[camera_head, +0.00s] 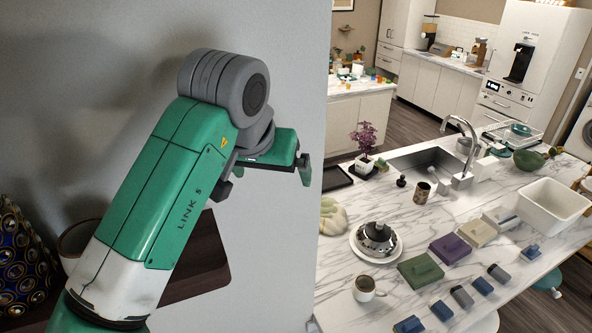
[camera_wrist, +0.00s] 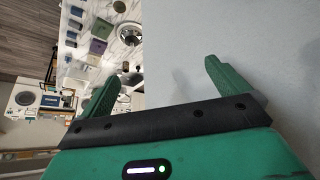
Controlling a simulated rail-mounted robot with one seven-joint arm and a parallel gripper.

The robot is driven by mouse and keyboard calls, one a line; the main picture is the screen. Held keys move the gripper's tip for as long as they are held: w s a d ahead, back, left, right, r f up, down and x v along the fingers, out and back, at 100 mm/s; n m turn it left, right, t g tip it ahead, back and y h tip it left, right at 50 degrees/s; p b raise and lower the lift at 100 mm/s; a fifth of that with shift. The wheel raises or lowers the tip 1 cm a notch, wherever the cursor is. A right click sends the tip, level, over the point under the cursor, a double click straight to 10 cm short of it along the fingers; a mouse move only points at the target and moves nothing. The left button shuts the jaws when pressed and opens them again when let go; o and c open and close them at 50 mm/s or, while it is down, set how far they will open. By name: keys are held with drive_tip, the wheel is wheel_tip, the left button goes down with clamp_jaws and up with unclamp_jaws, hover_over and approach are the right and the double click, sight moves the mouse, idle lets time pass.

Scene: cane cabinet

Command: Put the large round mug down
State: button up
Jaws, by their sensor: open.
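My gripper (camera_head: 263,178) is open, with its two fingers wide apart in front of the grey wall. The wrist view also shows my gripper (camera_wrist: 160,84) open, with nothing between the fingers. A smaller white mug with dark contents (camera_head: 366,290) stands on the marble counter.
A dark brown wooden surface (camera_head: 205,262) lies behind my arm. A blue and gold patterned object (camera_head: 22,262) stands at far left. The grey wall (camera_head: 290,60) is close behind the gripper. The marble counter (camera_head: 450,215) at right holds a plate, several coloured boxes and a sink.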

drive_tip(key=s+d+r+m+t+h, duration=0.1)
drive_tip(key=d+r+m+t+h, duration=0.2)
drive_tip(key=d, duration=0.6)
drive_tip(key=s+d+r+t+h, duration=0.2)
drive_tip(key=d+r+t, duration=0.2)
drive_tip(key=d, duration=0.4)
drive_tip(key=s+a+r+n+t+y, duration=0.1)
drive_tip(key=s+a+r+t+y, duration=0.1)
drive_tip(key=s, duration=0.5)
drive_tip(key=s+a+r+n+t+y, duration=0.2)
drive_tip(key=s+a+r+t, duration=0.2)
drive_tip(key=s+t, duration=0.2)
drive_tip(key=s+a+r+n+t+y, duration=0.1)
drive_tip(key=s+a+r+t+y, duration=0.1)
drive_tip(key=s, duration=0.6)
drive_tip(key=shift+a+r+n+t, duration=0.4)
drive_tip(key=shift+a+r+t, duration=0.3)
drive_tip(key=shift+t, duration=0.3)
